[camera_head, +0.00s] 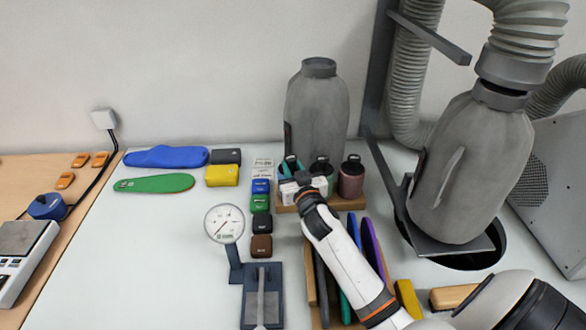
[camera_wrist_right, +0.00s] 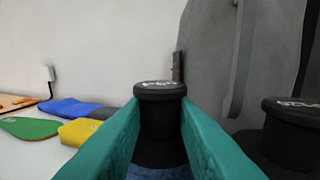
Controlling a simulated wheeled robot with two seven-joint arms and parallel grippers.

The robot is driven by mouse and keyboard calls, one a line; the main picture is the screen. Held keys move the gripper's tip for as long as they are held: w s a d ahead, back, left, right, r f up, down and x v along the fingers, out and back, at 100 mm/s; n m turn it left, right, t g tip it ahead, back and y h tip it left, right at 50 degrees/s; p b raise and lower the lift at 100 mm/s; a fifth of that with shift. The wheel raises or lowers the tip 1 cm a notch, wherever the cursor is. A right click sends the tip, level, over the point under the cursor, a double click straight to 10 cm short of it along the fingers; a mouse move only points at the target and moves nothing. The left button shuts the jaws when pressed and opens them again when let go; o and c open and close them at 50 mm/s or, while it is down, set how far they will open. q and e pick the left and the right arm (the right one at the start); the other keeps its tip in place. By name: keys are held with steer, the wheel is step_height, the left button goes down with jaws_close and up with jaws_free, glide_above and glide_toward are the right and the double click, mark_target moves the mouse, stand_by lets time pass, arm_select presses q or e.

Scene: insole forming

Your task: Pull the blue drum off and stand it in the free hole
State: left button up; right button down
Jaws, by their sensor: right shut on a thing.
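My right gripper (camera_wrist_right: 160,125), with teal fingers, is shut on the black neck of a capped piece (camera_wrist_right: 160,92). A strip of blue shows below the neck, between the fingers; the rest of its body is hidden. In the head view this gripper (camera_head: 291,168) is at the left end of a small wooden rack (camera_head: 343,204), in front of a grey bottle-shaped body. A green black-capped drum (camera_head: 321,166) and a dull pink one (camera_head: 352,180) stand at the rack, right of the gripper. I cannot make out a free hole. My left gripper is out of view.
A dial gauge (camera_head: 224,223) on a dark stand is left of my right arm. Small coloured blocks (camera_head: 261,203) form a column beside the rack. Blue (camera_head: 166,157) and green (camera_head: 154,183) insoles lie at the back left. The white table's left middle is clear.

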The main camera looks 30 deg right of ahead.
steer(key=shift+a+f, duration=0.1)
steer(key=shift+f, duration=0.35)
steer(key=c, duration=0.8)
jaws_free()
steer(key=shift+s+f, duration=0.1)
steer(key=shift+c, duration=0.2)
steer(key=shift+w+r+p, duration=0.2)
steer(key=shift+r+p, duration=0.5)
steer(key=shift+r, duration=0.05)
steer(key=shift+s+r+p, duration=0.15)
steer(key=shift+r+p, duration=0.4)
steer(key=shift+r, duration=0.1)
steer(key=shift+s+r+p, duration=0.2)
steer(key=shift+r+p, duration=1.55)
steer(key=shift+r, duration=0.1)
steer(key=shift+s+a, duration=0.1)
